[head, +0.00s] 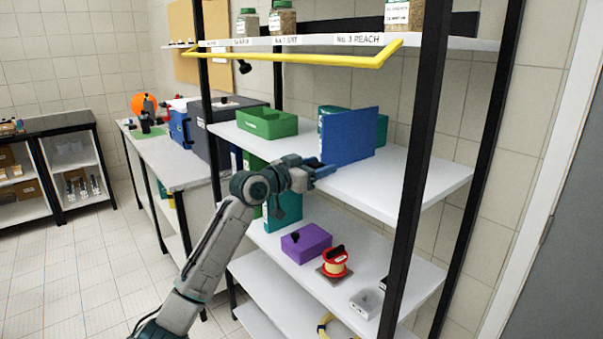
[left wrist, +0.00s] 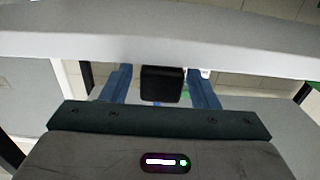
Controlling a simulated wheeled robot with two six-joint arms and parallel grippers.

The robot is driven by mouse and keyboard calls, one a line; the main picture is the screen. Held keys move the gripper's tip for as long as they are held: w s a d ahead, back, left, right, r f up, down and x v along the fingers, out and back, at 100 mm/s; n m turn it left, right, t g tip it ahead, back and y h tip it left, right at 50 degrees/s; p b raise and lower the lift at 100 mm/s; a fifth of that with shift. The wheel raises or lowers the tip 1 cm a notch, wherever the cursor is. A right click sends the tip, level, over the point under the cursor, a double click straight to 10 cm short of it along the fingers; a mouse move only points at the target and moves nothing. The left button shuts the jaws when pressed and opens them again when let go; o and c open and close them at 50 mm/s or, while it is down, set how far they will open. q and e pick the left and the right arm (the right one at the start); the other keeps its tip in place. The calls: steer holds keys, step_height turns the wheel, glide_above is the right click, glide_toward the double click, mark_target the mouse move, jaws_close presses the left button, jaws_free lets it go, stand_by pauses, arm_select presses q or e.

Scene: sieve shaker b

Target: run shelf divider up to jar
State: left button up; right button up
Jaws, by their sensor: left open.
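A blue upright panel (head: 349,136), which looks like the shelf divider, stands on the white middle shelf (head: 425,178). My left gripper (head: 322,170) is open at the shelf's front edge, close to the panel's lower left; I cannot tell whether they touch. In the left wrist view, the two blue fingers (left wrist: 160,71) are spread with a dark block (left wrist: 162,86) showing between them; what it belongs to is unclear. My right gripper is out of view.
A yellow rail (head: 300,58) runs below the top shelf's front. A green bin (head: 267,122) and teal boxes (head: 382,130) share the middle shelf. Black posts (head: 425,130) frame the rack.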

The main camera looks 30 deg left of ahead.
arm_select(q)
steer(key=b+v, duration=0.3)
steer(key=v, duration=0.6)
steer(key=shift+s, duration=0.35)
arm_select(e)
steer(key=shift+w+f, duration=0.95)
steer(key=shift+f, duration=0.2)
arm_select(q)
steer(key=shift+a, duration=0.1)
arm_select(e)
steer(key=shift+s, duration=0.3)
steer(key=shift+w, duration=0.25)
